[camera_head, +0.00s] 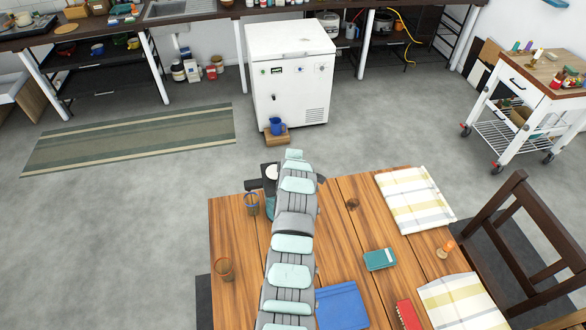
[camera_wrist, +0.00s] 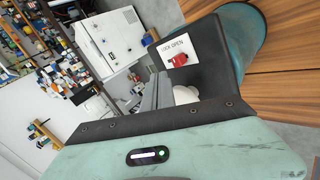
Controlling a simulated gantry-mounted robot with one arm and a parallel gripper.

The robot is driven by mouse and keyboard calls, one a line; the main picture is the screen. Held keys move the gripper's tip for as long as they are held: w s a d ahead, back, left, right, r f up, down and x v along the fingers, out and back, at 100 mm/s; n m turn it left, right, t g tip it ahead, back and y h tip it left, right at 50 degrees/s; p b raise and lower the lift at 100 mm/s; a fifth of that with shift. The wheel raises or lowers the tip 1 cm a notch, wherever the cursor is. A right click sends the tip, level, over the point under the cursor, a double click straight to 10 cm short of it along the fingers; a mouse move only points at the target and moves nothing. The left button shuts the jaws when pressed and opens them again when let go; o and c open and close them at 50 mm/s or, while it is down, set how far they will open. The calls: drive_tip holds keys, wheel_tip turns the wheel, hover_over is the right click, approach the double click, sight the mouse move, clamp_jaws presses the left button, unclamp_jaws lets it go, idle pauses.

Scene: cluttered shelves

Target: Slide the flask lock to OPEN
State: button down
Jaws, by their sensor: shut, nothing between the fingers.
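The flask is a teal cylinder (camera_wrist: 248,22) with a dark top part at upper right in the wrist view. A white label (camera_wrist: 167,47) reading LOCK and OPEN is on the dark part, with a red sliding knob (camera_wrist: 178,61) below the words. Which word the knob stands at is hard to tell. My gripper (camera_wrist: 157,90) is shut and empty, just below and left of the knob, apparently apart from it. In the head view the flask (camera_head: 270,206) stands at the table's far left edge, partly hidden by my arm; my gripper's fingers are hidden there.
A blue-rimmed glass (camera_head: 251,205) stands left of the flask, an amber glass (camera_head: 224,269) nearer. The wooden table (camera_head: 338,225) also holds a teal box (camera_head: 380,259), a blue folder (camera_head: 341,305) and striped cloths (camera_head: 415,200). A white chest freezer (camera_head: 290,75) stands beyond.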

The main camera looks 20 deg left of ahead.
drive_tip(key=r, duration=0.4)
drive_tip(key=shift+s+a+r, duration=0.2)
drive_tip(key=shift+a+r, duration=0.1)
idle(0.4)
